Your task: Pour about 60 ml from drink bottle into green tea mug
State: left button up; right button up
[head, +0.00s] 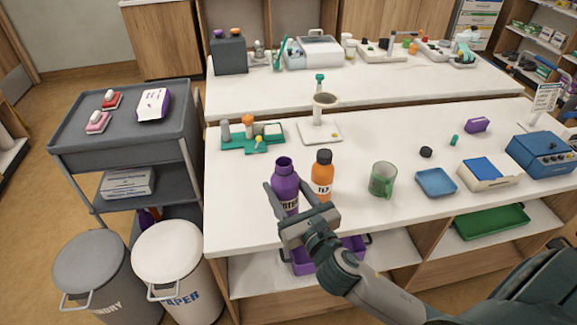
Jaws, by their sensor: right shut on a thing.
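A purple bottle (286,184) with an open neck stands upright near the table's front edge. My right gripper (288,205) is shut on its lower body. The gripper hides the bottle's base, so I cannot tell whether it touches the table. An orange bottle (322,177) with a black cap stands just right of it. Its label is partly readable, and I cannot tell which bottle is meant by the drink bottle. My left gripper is out of view.
A small black cap (425,152) lies behind and right of the mug. A blue tray (435,182) and a beige box with a blue top (487,173) are further right. A white stand (319,131) is behind the bottles. The tabletop (240,190) left of the purple bottle is clear.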

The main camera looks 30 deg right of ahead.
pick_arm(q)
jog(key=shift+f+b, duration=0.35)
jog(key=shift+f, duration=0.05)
pick_arm(e)
jog(key=s+a+r, duration=0.1)
jog(key=s+a, duration=0.2)
jog(key=s, duration=0.6)
jog(key=shift+a+r, duration=0.2)
jog(key=shift+a, duration=0.15)
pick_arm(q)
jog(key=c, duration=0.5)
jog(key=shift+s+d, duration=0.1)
